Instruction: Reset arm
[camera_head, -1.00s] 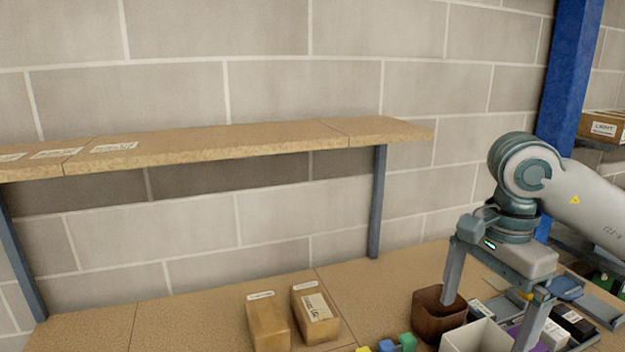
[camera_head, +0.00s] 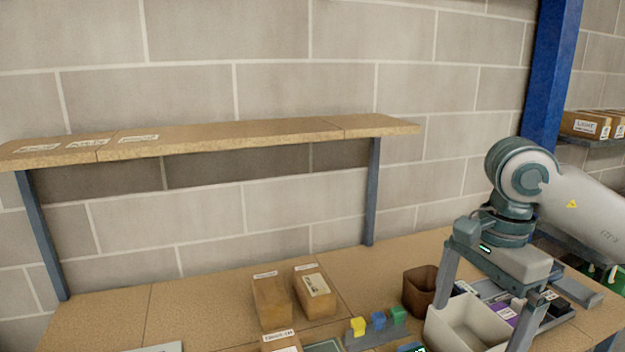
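My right gripper (camera_head: 478,312) comes in from the right and points down over the right part of the wooden table (camera_head: 190,300). Its two fingers are spread wide apart. One finger is beside the brown cup (camera_head: 419,290), and the other reaches down by the white bin (camera_head: 462,326). Nothing shows held between the fingers. My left gripper is not in view.
Two cardboard boxes (camera_head: 272,302) (camera_head: 314,291) stand mid-table, with another box (camera_head: 281,342) in front. A holder with yellow, blue and green blocks (camera_head: 378,321) is left of the bin. A raised shelf (camera_head: 230,138) spans behind. The table's left is mostly clear.

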